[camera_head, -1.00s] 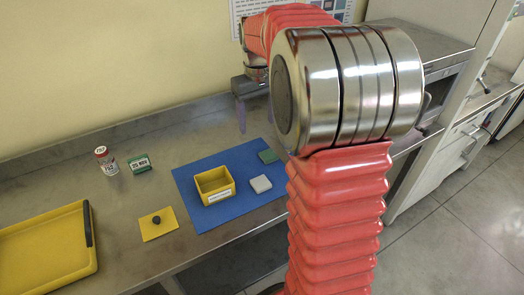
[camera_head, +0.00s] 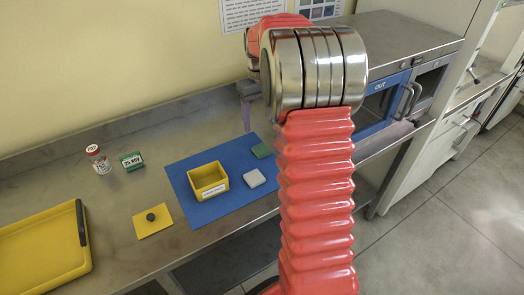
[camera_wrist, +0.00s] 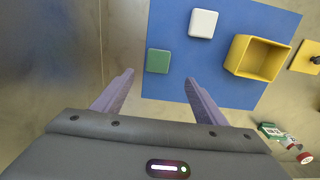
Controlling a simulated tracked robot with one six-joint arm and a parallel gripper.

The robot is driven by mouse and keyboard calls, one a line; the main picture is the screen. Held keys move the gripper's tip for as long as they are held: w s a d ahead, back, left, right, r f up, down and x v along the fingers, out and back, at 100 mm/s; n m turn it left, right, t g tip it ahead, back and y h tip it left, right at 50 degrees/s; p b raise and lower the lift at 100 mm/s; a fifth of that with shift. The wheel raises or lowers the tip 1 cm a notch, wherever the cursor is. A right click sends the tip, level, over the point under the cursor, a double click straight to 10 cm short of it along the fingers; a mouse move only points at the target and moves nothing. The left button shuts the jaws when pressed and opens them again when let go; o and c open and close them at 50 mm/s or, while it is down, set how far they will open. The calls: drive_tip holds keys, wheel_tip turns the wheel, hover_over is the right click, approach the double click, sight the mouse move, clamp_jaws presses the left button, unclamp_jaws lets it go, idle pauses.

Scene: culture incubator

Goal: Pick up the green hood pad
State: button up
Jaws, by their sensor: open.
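The green hood pad (camera_wrist: 158,61) is a small flat square on the blue mat (camera_wrist: 222,93), near the mat's edge. In the head view the green pad (camera_head: 262,150) lies at the mat's far right corner, beside my arm. My gripper (camera_wrist: 159,82) is open and empty, its two purple fingers spread apart. In the wrist view the pad appears between and just beyond the fingertips, apart from them. In the head view my arm hides most of the gripper; one purple finger (camera_head: 246,117) shows above the bench.
A white pad (camera_head: 254,178) and a yellow open box (camera_head: 208,181) share the mat. A yellow plate with a black knob (camera_head: 152,221), a green box (camera_head: 132,161), a jar (camera_head: 98,159) and a yellow tray (camera_head: 42,247) stand left. An incubator marked OUT (camera_head: 380,96) is at right.

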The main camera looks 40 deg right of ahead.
hover_over(261, 148)
drive_tip(key=f, duration=0.6)
drive_tip(key=shift+s+a, duration=0.2)
drive_tip(key=shift+a, duration=0.05)
drive_tip(key=shift+f, duration=0.2)
drive_tip(key=shift+d+f, duration=0.15)
drive_tip(key=shift+f, duration=1.15)
drive_tip(key=shift+d+f, duration=0.1)
drive_tip(key=shift+f, duration=1.2)
drive_tip(key=shift+c, duration=0.2)
drive_tip(key=c, duration=1.1)
